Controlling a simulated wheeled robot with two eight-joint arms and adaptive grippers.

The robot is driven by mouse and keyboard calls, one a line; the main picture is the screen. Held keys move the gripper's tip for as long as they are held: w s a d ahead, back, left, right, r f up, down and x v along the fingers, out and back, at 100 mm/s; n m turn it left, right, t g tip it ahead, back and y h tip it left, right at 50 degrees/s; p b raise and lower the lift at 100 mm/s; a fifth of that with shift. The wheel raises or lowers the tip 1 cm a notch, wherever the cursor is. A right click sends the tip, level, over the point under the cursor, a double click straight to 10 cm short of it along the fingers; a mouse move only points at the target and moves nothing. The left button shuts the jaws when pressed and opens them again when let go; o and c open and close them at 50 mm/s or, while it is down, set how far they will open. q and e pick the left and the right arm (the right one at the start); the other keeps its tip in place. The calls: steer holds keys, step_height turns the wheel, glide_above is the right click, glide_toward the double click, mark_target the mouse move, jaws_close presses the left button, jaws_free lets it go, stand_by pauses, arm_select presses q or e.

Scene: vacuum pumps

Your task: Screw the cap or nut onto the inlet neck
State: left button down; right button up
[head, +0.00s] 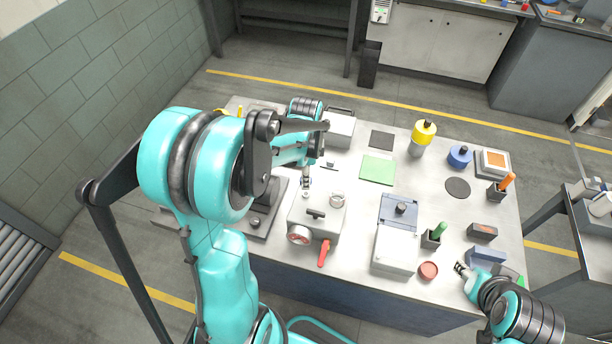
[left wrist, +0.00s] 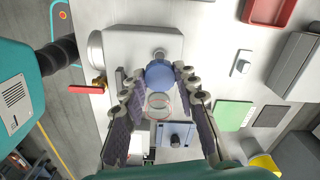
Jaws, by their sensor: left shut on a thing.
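The white pump body (head: 325,218) stands on the bench, with a round gauge (head: 299,234) and a red lever (head: 324,252) at its front. In the left wrist view the pump (left wrist: 140,45) lies beyond my fingers. My left gripper (left wrist: 160,78) is shut on a round blue-grey cap (left wrist: 160,74), which sits between the fingertips. The metal inlet neck (left wrist: 160,54) shows just past the cap's edge. I cannot tell whether cap and neck touch. In the head view my left arm largely hides this gripper. My right gripper (head: 463,268) is at the bench's front right edge, too small to read.
A glass cylinder (head: 337,200) stands on the pump, close to my left fingers. A box with a blue-grey lid (head: 398,212) is to its right. A green mat (head: 377,169) lies behind. A yellow-topped cylinder (head: 424,132) and several small parts occupy the bench's right side.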

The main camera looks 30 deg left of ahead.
mark_target(306, 194)
arm_select(q)
steer(key=shift+f+b, duration=1.65)
steer(key=shift+f, duration=0.3)
steer(key=shift+f, duration=0.1)
steer(key=shift+f+b, duration=0.75)
steer(key=shift+b, duration=0.05)
steer(key=shift+f+b, duration=0.7)
